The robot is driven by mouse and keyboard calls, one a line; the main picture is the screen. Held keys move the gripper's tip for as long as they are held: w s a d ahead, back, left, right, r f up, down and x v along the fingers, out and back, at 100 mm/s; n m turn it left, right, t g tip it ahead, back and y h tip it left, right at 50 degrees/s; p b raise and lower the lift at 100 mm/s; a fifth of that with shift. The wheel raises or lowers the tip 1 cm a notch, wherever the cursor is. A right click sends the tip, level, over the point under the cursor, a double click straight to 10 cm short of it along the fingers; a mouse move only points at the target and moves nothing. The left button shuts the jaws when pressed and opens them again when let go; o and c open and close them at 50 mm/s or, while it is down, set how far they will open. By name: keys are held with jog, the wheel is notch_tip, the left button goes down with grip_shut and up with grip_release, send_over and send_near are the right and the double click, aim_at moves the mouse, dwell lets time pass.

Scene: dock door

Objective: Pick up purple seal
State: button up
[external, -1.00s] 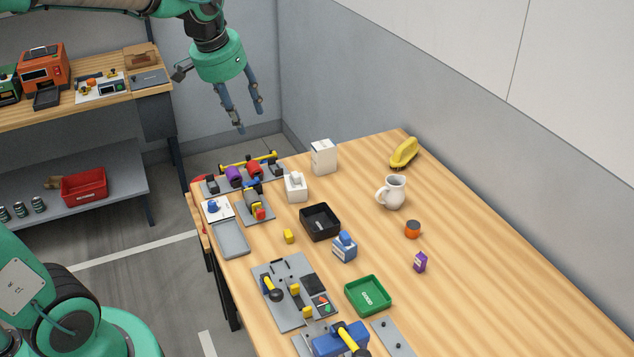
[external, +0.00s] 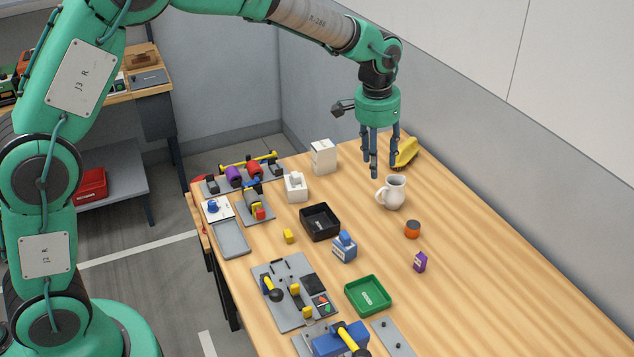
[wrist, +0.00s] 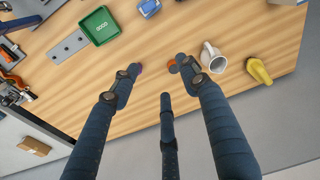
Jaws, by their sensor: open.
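A small upright purple block with a pale label (external: 420,263), seemingly the purple seal, stands on the right part of the wooden table. In the wrist view only a sliver of purple (wrist: 140,69) shows by the left fingertip; the finger hides the rest. My gripper (external: 383,165) is open and empty, fingers pointing down, above the table near the white pitcher and behind the purple block. In the wrist view my gripper (wrist: 158,70) has its fingers spread wide, with bare wood between the tips.
A white pitcher (external: 394,193) and an orange, dark-topped cylinder (external: 412,229) stand near the purple block. A yellow brush-like object (external: 404,153) lies at the back edge. A green tray (external: 367,296) and a blue box (external: 344,248) are to the left. Wood right of the block is clear.

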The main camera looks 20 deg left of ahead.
jog(key=m+g+p, duration=0.1)
jog(key=m, duration=0.1)
send_over(422, 255)
notch_tip(422, 255, down, 15)
jog(key=shift+s+d+r+y, duration=0.15)
jog(key=shift+r+y, duration=0.05)
jog(key=shift+y, duration=0.1)
jog(key=shift+f, duration=0.15)
jog(key=shift+f, duration=4.15)
jog(key=shift+f, duration=0.1)
jog(key=shift+f+b, duration=0.3)
jog(key=shift+f, duration=2.25)
jog(key=c, duration=1)
